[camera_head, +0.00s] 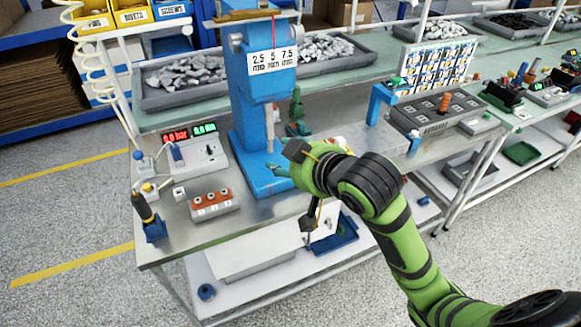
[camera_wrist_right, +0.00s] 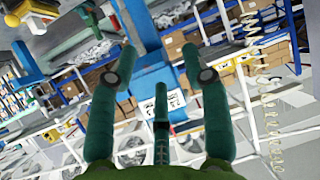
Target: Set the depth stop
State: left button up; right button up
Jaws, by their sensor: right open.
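A blue press (camera_head: 248,80) stands on the metal workbench, with a white scale label (camera_head: 271,61) reading 2.5, 5 and 7.5 on its head. A brass-coloured bar (camera_head: 252,15) lies across its top, and a thin red line shows above the label. My right gripper (camera_head: 281,160) is in front of the press, low beside its column and above its blue base. My arm hides part of the base. In the right wrist view my right gripper's green fingers (camera_wrist_right: 160,75) are spread with nothing between them. The press (camera_wrist_right: 148,35) shows behind them, tilted. My left gripper is not in view.
A grey box with red and green displays (camera_head: 190,143) and a block with several red-topped parts (camera_head: 212,204) stand left of the press. A screwdriver-like tool (camera_head: 144,210) stands at the bench's left corner. Grey trays (camera_head: 150,98) of metal parts lie behind. A blue frame (camera_head: 378,100) stands right.

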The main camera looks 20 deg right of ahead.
jog(key=shift+s+f+g, duration=0.15)
jog(key=shift+s+f, duration=0.05)
jog(key=shift+f, duration=0.3)
jog(key=shift+s+f+g, duration=0.15)
jog(key=shift+f, duration=0.35)
jog(key=shift+w, duration=0.1)
